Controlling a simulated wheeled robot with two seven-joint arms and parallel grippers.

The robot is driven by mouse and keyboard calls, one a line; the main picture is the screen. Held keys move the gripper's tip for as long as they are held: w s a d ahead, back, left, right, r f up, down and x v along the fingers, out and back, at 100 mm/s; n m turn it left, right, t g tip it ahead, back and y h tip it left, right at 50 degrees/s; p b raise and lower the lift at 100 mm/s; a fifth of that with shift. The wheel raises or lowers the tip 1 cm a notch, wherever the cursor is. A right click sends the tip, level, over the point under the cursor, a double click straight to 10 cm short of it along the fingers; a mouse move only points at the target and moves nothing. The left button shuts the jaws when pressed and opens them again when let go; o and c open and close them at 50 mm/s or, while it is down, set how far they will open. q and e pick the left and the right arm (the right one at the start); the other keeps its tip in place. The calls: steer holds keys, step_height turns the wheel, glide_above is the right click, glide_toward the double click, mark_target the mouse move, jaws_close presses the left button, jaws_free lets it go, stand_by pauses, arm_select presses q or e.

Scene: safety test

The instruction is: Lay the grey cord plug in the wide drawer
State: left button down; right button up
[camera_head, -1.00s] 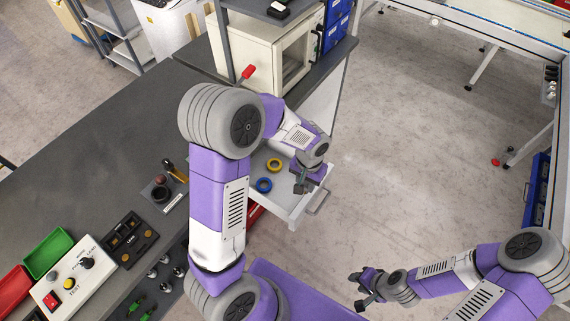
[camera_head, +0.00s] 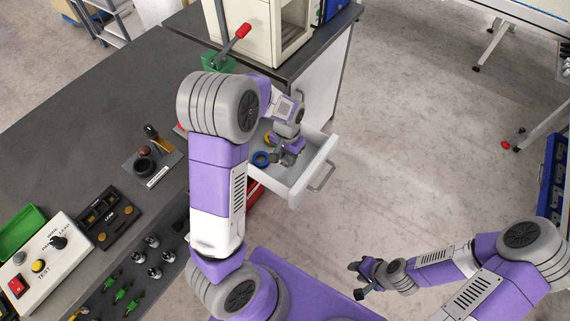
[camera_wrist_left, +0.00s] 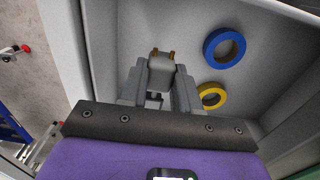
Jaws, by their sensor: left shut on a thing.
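The grey cord plug (camera_wrist_left: 161,72), with two brass-coloured pins, is between the fingers of my left gripper (camera_wrist_left: 159,88) in the left wrist view. The left gripper is shut on it, with the pins pointing away from the wrist. In the head view my left gripper (camera_head: 284,158) is over the open wide drawer (camera_head: 297,183), and the plug is too small to make out there. Whether the plug touches the drawer floor I cannot tell. My right gripper (camera_head: 360,280) is over bare floor at the lower right, its fingers apart, with nothing seen between them.
A blue tape ring (camera_wrist_left: 224,48) and a yellow tape ring (camera_wrist_left: 211,96) lie in the drawer, to the right in the wrist view. The drawer walls surround my left gripper. A dark bench (camera_head: 95,120) with a control box (camera_head: 45,258) is at left.

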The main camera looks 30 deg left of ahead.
arm_select(q)
steer(key=shift+f+b, duration=0.85)
steer(key=shift+f, duration=1.5)
steer(key=shift+f, duration=0.1)
steer(key=c, duration=0.8)
jaws_free()
steer(key=shift+f, duration=0.1)
step_height(320, 180, up, 12)
steer(key=p, duration=0.4)
steer(key=shift+r, duration=0.25)
